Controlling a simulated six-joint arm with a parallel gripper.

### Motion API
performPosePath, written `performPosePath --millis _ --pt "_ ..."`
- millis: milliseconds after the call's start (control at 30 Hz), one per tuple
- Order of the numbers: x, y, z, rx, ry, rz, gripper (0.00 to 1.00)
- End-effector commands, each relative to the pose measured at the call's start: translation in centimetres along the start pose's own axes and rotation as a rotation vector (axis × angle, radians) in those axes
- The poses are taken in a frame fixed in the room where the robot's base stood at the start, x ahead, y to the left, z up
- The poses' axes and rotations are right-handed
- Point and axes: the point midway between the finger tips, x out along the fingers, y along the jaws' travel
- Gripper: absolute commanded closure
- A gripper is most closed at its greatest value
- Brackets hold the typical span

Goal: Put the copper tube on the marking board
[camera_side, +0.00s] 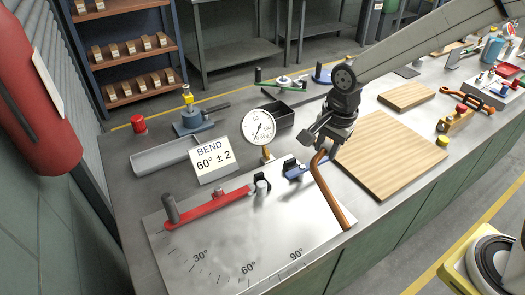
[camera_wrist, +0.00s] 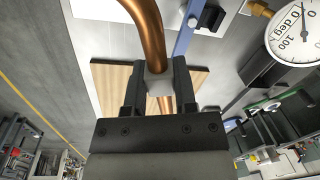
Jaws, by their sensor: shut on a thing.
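The bent copper tube (camera_side: 328,190) is held near its bent upper end by my gripper (camera_side: 324,140). Its long straight part slants down to the right, over the right edge of the marking board (camera_side: 190,235). I cannot tell whether its lower end touches the board. In the wrist view the tube (camera_wrist: 148,28) passes between the two fingers of my gripper (camera_wrist: 159,84), which are shut on it. The board is a pale metal plate marked 30°, 60° and 90°, with a red lever arm (camera_side: 215,208) across its back part.
A sign reading "BEND 60° ± 2" (camera_side: 213,158) and a dial gauge (camera_side: 258,128) stand behind the board. A blue arm (camera_side: 300,170) lies near the tube. A wooden board (camera_side: 400,160) is at the right. A grey trough (camera_side: 160,157) lies at the left.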

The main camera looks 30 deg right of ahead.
Motion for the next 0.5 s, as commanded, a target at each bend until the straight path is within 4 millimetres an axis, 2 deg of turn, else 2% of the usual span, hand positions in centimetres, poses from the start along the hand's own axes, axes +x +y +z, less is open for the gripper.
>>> performPosePath --millis 500 --pt "1.7 -2.1 -6.4 -0.367 -0.034 0.035 1.00"
